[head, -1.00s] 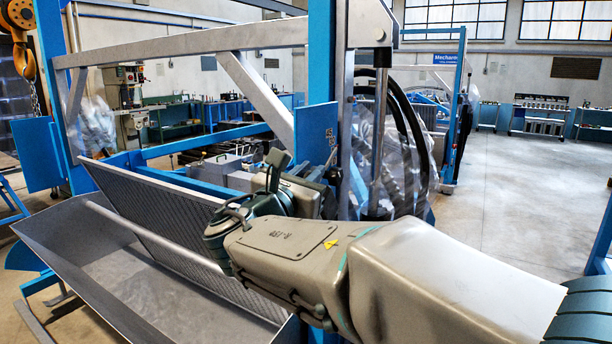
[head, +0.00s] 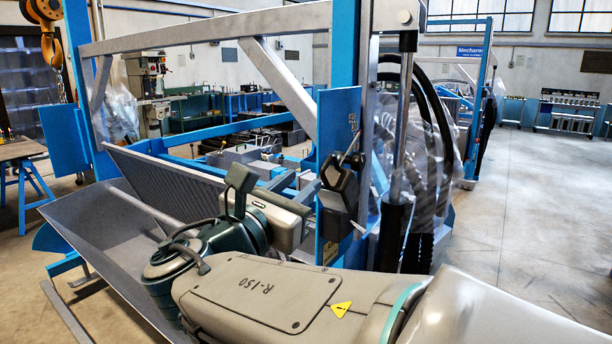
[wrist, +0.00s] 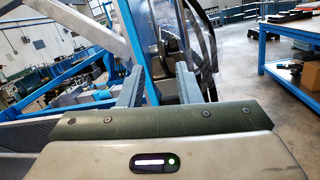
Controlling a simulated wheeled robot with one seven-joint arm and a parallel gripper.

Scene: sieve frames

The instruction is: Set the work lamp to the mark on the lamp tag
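A dark, angular head on a small bracket, which looks like the work lamp (head: 340,184), sits on the blue post at the centre of the head view. It also shows as a dark shape (wrist: 174,62) beyond my fingers in the wrist view. A small pale label (head: 330,251) is on the post below it; I cannot tell whether it is the lamp tag, and no mark is readable. My gripper (wrist: 158,76) is open, its two fingers apart with nothing visibly held. The fingers point toward the lamp from its left; contact cannot be told.
A blue plate (head: 338,122) stands just above the lamp, and a cylinder with black hoses (head: 430,130) is to its right. A slanted metal trough (head: 95,235) lies left of my arm. A blue table (wrist: 290,60) is at the right in the wrist view. Open floor lies right.

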